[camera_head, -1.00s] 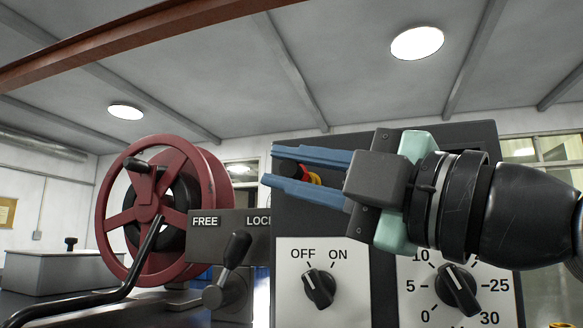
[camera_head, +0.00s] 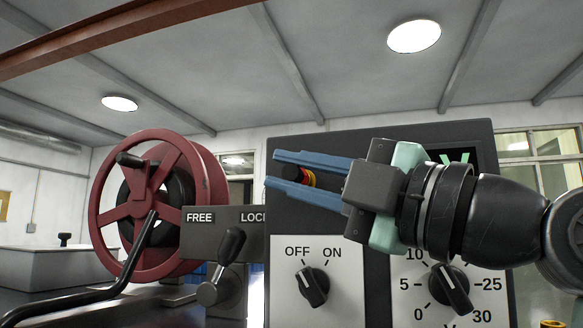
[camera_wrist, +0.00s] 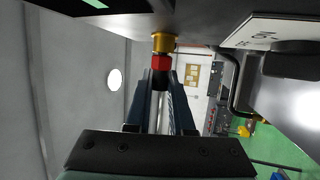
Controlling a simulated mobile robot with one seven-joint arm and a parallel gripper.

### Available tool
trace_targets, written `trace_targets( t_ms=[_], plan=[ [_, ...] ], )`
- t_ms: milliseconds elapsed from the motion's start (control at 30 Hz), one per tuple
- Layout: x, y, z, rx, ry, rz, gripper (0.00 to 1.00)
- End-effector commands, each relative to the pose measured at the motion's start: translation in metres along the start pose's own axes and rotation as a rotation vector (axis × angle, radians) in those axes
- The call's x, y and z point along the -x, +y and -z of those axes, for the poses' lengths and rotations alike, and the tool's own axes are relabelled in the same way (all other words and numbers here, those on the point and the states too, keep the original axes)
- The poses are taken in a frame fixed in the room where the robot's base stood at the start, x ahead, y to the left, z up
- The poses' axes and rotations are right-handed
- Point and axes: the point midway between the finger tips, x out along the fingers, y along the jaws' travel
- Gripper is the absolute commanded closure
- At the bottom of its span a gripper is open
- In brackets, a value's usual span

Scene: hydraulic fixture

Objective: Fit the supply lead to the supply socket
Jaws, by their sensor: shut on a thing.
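My gripper (camera_head: 272,168), with two long blue fingers, reaches left across the front of the dark control panel (camera_head: 402,147). It is shut on the black end of the supply lead (camera_wrist: 160,80), which lies between the fingertips in the wrist view. A red collar (camera_wrist: 161,63) follows the black part. A brass-yellow fitting (camera_wrist: 163,42) lies beyond it against the dark panel; I take it as the supply socket. The red and black parts also show between the fingers in the head view. Whether the collar is fully seated in the fitting cannot be told.
An OFF/ON knob (camera_head: 312,286) and a numbered dial (camera_head: 451,290) sit below my gripper. A dark red reel (camera_head: 112,196) with a crank stands left, beside the FREE/LOCK lever (camera_head: 230,245). A green-lit display (camera_head: 457,158) is partly behind my wrist.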

Motion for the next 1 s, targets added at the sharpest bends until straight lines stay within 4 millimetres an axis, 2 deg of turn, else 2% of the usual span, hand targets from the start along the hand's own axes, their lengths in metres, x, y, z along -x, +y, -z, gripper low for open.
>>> trace_targets(
  t_ms=[933,967,1000],
  plan=[
    [-0.0013,-0.0001,-0.0039,-0.001,-0.001,0.000,1.00],
    [-0.0013,-0.0001,-0.0039,0.000,-0.001,0.000,0.77],
    [-0.0013,0.0000,-0.0039,0.000,-0.001,0.000,0.70]
  ],
)
